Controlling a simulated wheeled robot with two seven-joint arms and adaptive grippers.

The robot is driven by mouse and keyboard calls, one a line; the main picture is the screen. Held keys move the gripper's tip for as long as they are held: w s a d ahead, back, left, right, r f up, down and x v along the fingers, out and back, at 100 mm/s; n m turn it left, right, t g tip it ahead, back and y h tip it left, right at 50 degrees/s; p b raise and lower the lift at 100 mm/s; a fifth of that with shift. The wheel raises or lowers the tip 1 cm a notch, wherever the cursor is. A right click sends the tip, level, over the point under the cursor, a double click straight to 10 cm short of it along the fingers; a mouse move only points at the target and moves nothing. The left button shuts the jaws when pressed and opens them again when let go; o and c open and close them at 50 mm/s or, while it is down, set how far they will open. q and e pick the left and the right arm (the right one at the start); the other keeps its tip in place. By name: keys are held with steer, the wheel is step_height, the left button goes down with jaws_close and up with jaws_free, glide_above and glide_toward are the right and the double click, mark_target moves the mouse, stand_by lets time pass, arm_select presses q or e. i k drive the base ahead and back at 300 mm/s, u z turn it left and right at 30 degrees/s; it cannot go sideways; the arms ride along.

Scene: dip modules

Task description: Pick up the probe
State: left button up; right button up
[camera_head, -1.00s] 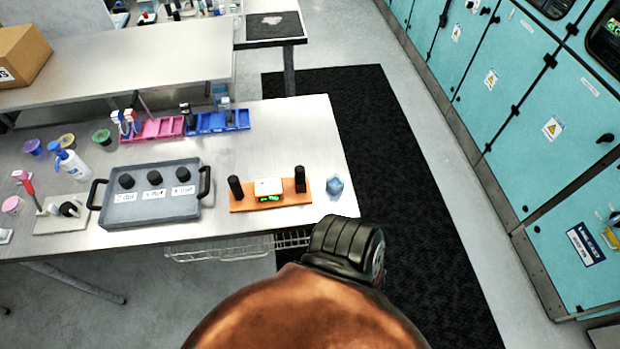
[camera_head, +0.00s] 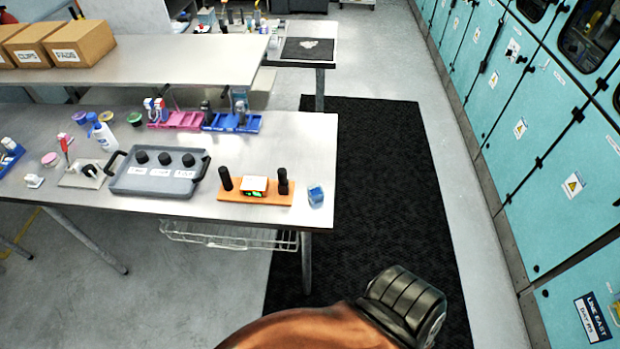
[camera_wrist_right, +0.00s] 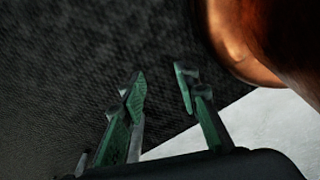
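I cannot tell for certain which object is the probe. My left gripper is not in view.
A grey tray (camera_head: 150,185) with several black knobs stands left of the orange board. A blue object (camera_head: 316,196) sits near the table's right edge. Pink (camera_head: 180,120) and blue (camera_head: 232,123) racks stand behind. A black floor mat (camera_head: 380,190) lies beside the table, with teal cabinets (camera_head: 560,150) at right.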

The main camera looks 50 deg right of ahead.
mark_target(282, 172)
steer(key=z, duration=0.75)
steer(key=i, duration=0.45)
